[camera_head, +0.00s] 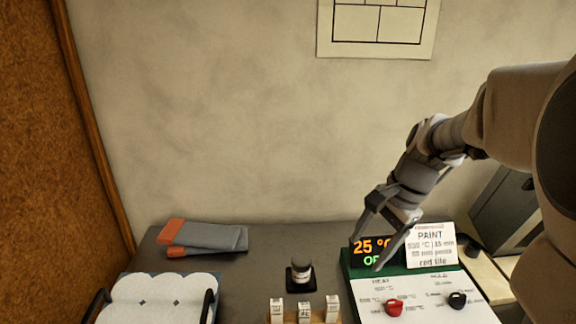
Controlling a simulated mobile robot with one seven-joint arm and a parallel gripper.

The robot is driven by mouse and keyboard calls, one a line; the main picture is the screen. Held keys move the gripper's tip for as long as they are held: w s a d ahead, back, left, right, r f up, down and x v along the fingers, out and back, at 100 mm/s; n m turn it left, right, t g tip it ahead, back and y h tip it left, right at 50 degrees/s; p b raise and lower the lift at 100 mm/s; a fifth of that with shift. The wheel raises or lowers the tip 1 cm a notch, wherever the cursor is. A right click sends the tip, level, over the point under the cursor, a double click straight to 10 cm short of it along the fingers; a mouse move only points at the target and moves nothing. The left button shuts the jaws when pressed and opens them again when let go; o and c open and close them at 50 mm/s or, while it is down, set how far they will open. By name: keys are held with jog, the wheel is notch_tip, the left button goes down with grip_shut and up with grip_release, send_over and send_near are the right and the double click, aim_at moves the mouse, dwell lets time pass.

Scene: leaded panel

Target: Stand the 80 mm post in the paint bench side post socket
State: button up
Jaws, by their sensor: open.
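Several details of the posts are too small to read. Three white labelled posts (305,310) stand in a row in a wooden rack at the bottom edge, cut off by the frame; I cannot tell which is the 80 mm one. A paint card (430,245) stands at the right of the bench and mentions 80 mm or similar, hard to read. I cannot make out the side post socket. My gripper (366,254) is open and empty, pointing down in front of the green display unit (362,270).
A dark jar (301,270) sits on a black square base mid-bench. A white padded tray (160,300) with black handles is at front left. Red (393,307) and black (457,300) knobs sit on a white panel.

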jog(key=w+d+f+m+g+y+b, duration=0.1)
jog(key=w+d+f+m, duration=0.3)
jog(key=f, duration=0.5)
jog(key=m, duration=0.1)
send_near(333, 300)
jog(key=shift+y, duration=0.3)
jog(key=x, duration=0.2)
jog(key=d+x, duration=0.1)
jog(key=x, duration=0.2)
jog(key=shift+f+b, duration=0.3)
jog(key=shift+b, duration=0.1)
jog(key=shift+a+x, duration=0.1)
jog(key=shift+x, duration=1.25)
jog(key=shift+a+x, duration=0.15)
jog(key=shift+x, duration=1.15)
jog(key=shift+r, duration=0.1)
grip_shut()
